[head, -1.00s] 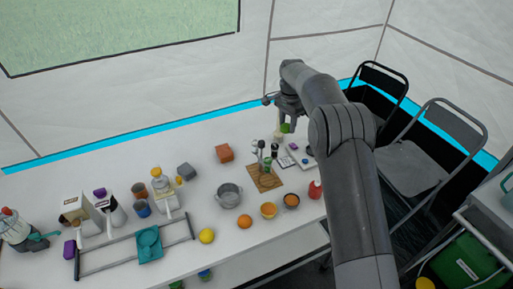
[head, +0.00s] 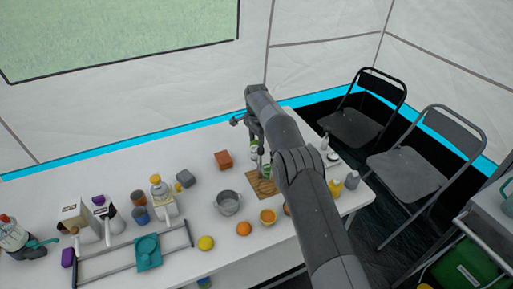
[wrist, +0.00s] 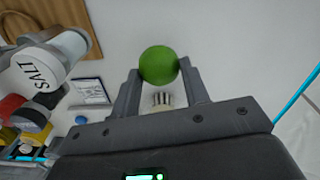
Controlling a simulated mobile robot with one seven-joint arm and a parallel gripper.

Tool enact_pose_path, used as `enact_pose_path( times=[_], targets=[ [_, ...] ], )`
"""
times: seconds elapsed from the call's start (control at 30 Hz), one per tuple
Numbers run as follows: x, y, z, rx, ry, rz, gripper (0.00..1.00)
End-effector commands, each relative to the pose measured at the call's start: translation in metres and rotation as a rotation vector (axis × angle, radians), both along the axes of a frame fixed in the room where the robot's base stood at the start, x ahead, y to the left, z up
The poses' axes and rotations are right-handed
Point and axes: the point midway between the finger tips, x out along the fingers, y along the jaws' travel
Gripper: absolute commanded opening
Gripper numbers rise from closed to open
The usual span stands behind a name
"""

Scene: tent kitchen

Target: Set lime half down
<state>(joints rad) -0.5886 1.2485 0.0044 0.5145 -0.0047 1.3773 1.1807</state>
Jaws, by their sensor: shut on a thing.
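My gripper (wrist: 158,85) is shut on the lime half (wrist: 159,65). In the wrist view the lime half shows as a round green shape between the two fingertips, with the white table behind it. In the head view my gripper (head: 257,138) is over the far part of the table, just behind the wooden board (head: 264,188). Only a little of the green lime half (head: 254,150) shows there. I cannot tell how high it is above the table.
A salt shaker (wrist: 45,65) stands close left of my gripper, with a small card (wrist: 90,92) near it. White table is bare behind the block. My arm hides some items.

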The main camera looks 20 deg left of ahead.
Motion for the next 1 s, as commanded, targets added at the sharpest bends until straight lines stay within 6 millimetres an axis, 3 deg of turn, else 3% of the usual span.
enact_pose_path(
  times=[0.27,0.63,0.67,0.9,1.0],
  targets=[
    [-0.001,0.000,-0.037,-0.001,0.002,0.000,0.20],
    [-0.001,0.000,-0.041,-0.001,0.002,0.000,0.20],
    [0.000,0.000,-0.041,0.000,0.001,0.000,0.44],
    [0.000,0.000,-0.040,0.000,0.001,0.000,0.63],
    [0.000,0.000,-0.040,0.000,0.001,0.000,0.63]
  ],
)
